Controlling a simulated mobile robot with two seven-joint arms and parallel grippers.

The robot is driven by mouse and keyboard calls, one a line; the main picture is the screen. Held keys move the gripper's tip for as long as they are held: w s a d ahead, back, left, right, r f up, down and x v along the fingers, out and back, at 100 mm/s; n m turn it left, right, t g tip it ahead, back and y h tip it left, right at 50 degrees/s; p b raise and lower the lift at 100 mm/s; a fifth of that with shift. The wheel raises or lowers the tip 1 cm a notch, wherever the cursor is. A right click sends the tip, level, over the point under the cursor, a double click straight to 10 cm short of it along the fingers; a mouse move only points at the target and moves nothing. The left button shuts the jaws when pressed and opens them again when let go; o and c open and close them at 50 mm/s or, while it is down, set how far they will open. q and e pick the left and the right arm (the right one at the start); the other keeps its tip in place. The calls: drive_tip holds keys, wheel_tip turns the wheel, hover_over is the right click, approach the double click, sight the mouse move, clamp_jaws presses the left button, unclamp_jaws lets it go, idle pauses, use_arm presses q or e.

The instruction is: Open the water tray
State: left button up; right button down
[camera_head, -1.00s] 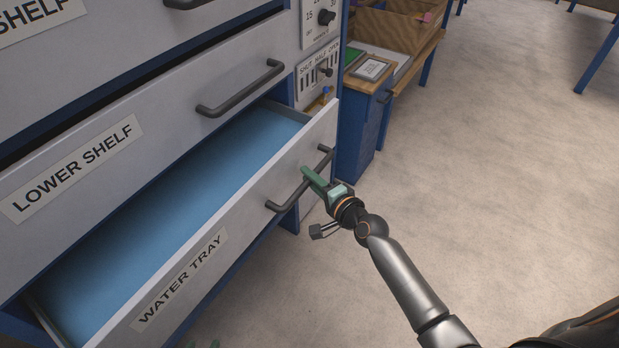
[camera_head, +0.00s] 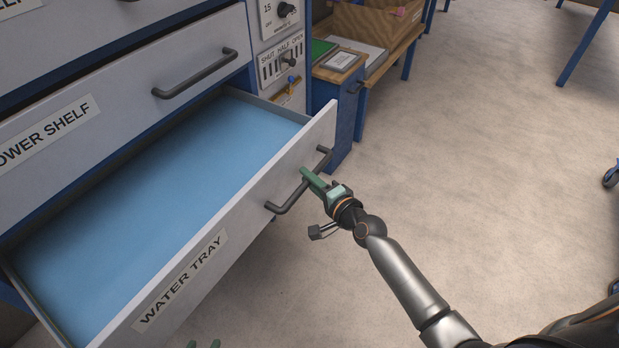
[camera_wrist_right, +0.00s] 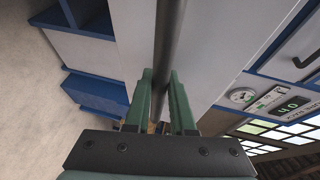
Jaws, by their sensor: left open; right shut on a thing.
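The water tray (camera_head: 215,262) is a wide grey-white drawer with a blue inside, labelled WATER TRAY, and stands well out of the cabinet. Its dark bar handle (camera_head: 284,206) is on the front face, toward the right end. My right gripper (camera_head: 306,173) is shut on this handle, its green fingers around the bar. In the right wrist view the handle bar (camera_wrist_right: 168,45) runs between the two fingers of my right gripper (camera_wrist_right: 160,90). Only the green fingertips of my left gripper (camera_head: 204,345) show at the bottom edge, apart and empty, in front of the tray.
The closed lower shelf drawer (camera_head: 130,110) with its own handle is above the tray. A panel marked SHUT, HALF, OPEN (camera_head: 284,61) is on the cabinet at right. A wooden-topped blue stand (camera_head: 335,67) is beyond it.

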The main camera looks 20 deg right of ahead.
use_arm(q)
drive_tip(key=shift+s+d+r, duration=0.1)
drive_tip(key=shift+s+d, duration=0.2)
use_arm(e)
drive_tip(key=shift+s+d, duration=0.3)
drive_tip(key=shift+s, duration=0.05)
drive_tip(key=c, duration=0.8)
unclamp_jaws()
drive_tip(key=shift+o, duration=0.2)
use_arm(q)
drive_tip(key=shift+a+r+p, duration=0.1)
drive_tip(key=shift+r+p, duration=0.4)
drive_tip(key=shift+p, duration=0.3)
use_arm(e)
drive_tip(key=v, duration=1.2)
drive_tip(key=shift+s, duration=0.25)
